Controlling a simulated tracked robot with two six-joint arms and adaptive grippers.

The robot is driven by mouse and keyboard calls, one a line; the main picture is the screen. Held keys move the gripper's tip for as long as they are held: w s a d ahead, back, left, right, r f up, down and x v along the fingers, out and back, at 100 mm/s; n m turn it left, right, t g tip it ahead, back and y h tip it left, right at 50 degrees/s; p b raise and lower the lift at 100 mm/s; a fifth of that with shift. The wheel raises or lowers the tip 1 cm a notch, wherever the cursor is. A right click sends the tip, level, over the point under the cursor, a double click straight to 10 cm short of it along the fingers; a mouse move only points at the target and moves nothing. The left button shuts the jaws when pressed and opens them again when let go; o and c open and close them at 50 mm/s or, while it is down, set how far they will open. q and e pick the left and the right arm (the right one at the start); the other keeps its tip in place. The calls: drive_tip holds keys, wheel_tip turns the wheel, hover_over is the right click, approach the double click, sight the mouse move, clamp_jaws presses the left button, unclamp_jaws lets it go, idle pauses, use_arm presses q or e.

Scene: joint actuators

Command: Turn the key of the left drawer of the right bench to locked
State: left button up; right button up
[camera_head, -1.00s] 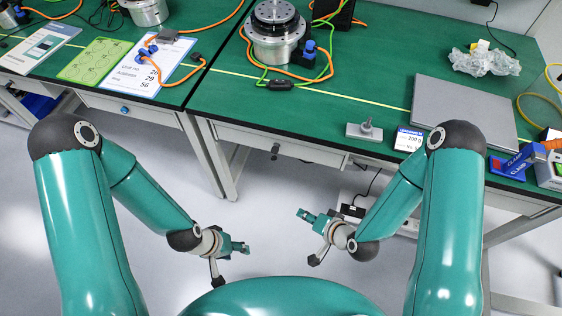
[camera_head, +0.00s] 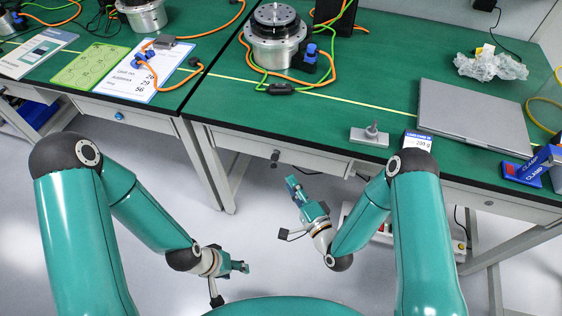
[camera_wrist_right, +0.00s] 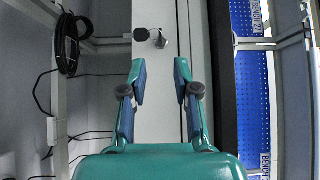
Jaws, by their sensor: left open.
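The left drawer (camera_head: 235,142) of the right bench (camera_head: 345,112) is shut under the green top. A small dark key (camera_head: 275,156) sticks out of its front. The right wrist view shows a metallic key-like piece (camera_wrist_right: 160,41) beside a dark round piece (camera_wrist_right: 141,34) on the pale drawer front (camera_wrist_right: 150,14); its turn angle is unclear. My right gripper (camera_head: 293,186) is below and in front of the key, apart from it. In its wrist view (camera_wrist_right: 160,78) the fingers are open and empty, with the key beyond the gap. My left gripper (camera_head: 240,267) is open and empty, low over the floor.
The right bench carries a round metal actuator (camera_head: 275,38), a grey laptop-like slab (camera_head: 474,117), a small metal fixture (camera_head: 369,135) and a blue clamp (camera_head: 527,170). The left bench (camera_head: 90,35) stands alongside. Bench legs (camera_head: 208,170) rise between them. The floor in front is clear.

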drive_tip(key=x, duration=0.9)
